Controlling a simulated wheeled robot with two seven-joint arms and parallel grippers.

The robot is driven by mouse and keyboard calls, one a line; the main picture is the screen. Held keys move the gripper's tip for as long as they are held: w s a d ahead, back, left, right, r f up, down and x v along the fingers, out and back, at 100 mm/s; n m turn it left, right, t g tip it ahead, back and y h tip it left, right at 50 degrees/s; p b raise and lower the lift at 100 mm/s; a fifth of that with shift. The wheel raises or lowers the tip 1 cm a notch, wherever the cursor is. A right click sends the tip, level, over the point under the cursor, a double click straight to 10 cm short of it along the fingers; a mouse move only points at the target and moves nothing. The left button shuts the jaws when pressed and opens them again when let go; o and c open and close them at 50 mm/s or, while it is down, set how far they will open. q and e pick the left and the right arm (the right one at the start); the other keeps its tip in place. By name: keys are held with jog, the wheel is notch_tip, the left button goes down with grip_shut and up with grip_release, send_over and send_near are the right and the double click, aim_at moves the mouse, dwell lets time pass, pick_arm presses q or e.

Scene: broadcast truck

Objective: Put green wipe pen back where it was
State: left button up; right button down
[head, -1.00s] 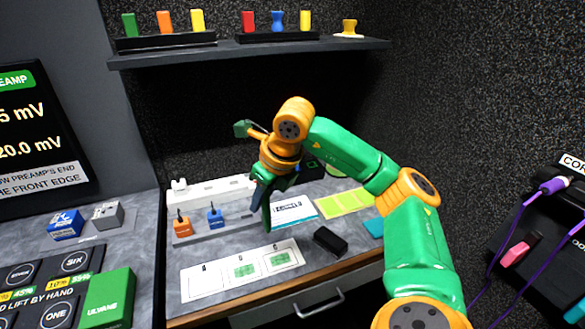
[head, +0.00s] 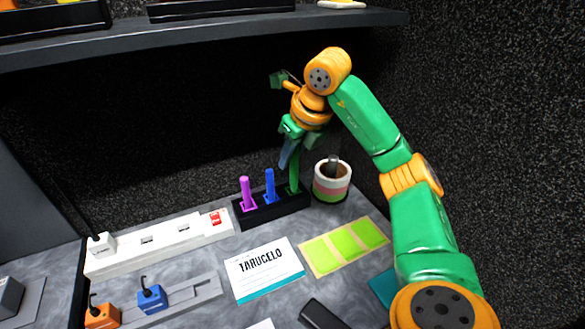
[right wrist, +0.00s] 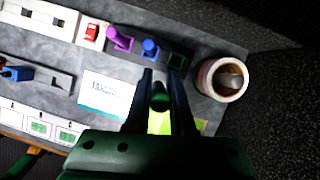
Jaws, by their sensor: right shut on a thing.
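My right gripper (head: 290,150) is shut on the green wipe pen (head: 294,172), which hangs roughly upright below it. In the right wrist view the pen (right wrist: 160,98) is end-on between the fingers (right wrist: 162,82). A black pen holder (head: 272,212) stands at the back of the desk. It holds a purple pen (head: 245,190) and a blue pen (head: 270,183). Its right slot has a green rim (right wrist: 177,60) and looks empty in the right wrist view. In the head view the pen's lower end overlaps that slot; the exact gap is unclear.
A striped mug (head: 332,183) stands close to the holder's right end. A white power strip (head: 160,245) lies to the left. A name card (head: 262,272) and yellow-green notes (head: 345,246) lie flat in front. A shelf (head: 200,34) overhangs the back.

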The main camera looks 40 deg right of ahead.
jog(key=shift+w+d+f, duration=0.7)
jog(key=shift+w+f, duration=0.1)
jog(key=shift+f, duration=0.8)
jog(key=shift+w+d+f, duration=0.75)
jog(key=shift+f, duration=0.85)
jog(key=shift+w+d+f, duration=0.7)
jog(key=shift+w+f, duration=0.1)
jog(key=shift+f, duration=0.8)
jog(key=shift+f, duration=0.1)
jog(key=c, duration=0.8)
grip_release()
jog(key=shift+o, duration=0.2)
jog(key=shift+r, duration=0.25)
jog(key=p+v, duration=0.1)
jog(key=v, duration=1.1)
jog(key=shift+f, duration=0.1)
